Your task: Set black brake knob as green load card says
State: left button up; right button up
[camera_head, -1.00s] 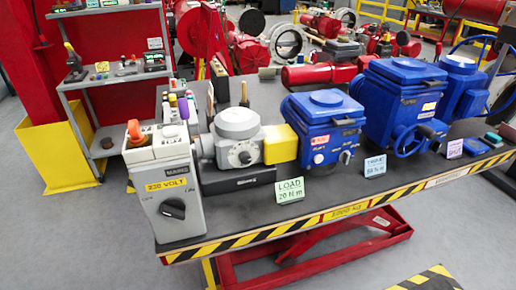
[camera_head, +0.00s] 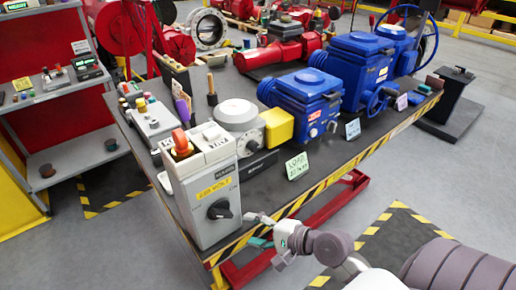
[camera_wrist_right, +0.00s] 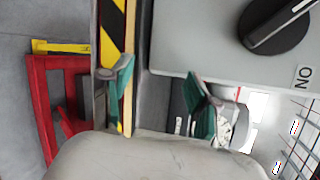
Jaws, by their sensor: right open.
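The green load card (camera_head: 297,165) stands at the table's front edge; its number is blurred now, but the earlier view reads LOAD 20 N m. Behind it is a grey round unit (camera_head: 237,114) with a scale dial on its front (camera_head: 249,143), joined to a yellow block (camera_head: 278,126). I cannot tell whether the dial's small knob is black. A grey 220 VOLT box (camera_head: 208,187) carries a black knob (camera_head: 219,209), also in the right wrist view (camera_wrist_right: 278,22) beside an ON label. My right gripper (camera_head: 256,230) is open and empty, right of this knob, not touching it.
Blue actuators (camera_head: 310,95) stand in a row to the right, with a blue card (camera_head: 352,129) in front. A grey control panel (camera_head: 152,118) lies behind the box. The striped table edge (camera_head: 275,215) runs close under my gripper.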

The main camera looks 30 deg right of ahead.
jog(key=w+d+r+m+t+h, duration=0.2)
jog(key=w+d+r+m+t, duration=0.2)
jog(key=d+m, duration=0.4)
jog(key=m+t+h, duration=0.2)
jog(key=m+h, duration=0.1)
jog(key=m, duration=0.4)
send_near(256, 149)
jog(key=shift+y, duration=0.3)
jog(key=w, duration=0.3)
jog(key=w+p, duration=0.1)
jog(key=w, duration=0.2)
jog(key=w+p, duration=0.1)
jog(key=w, duration=0.2)
jog(key=shift+w+a+r, duration=0.1)
jog(key=shift+w+a, duration=0.15)
jog(key=shift+a, duration=0.05)
pick_arm(q)
jog(key=shift+w+a+r, duration=0.1)
jog(key=shift+a+r, duration=0.15)
jog(key=shift+r, duration=0.3)
jog(key=shift+w+a+r, duration=0.1)
jog(key=shift+a+r, duration=0.1)
jog(key=shift+r, duration=0.35)
pick_arm(e)
grip_shut()
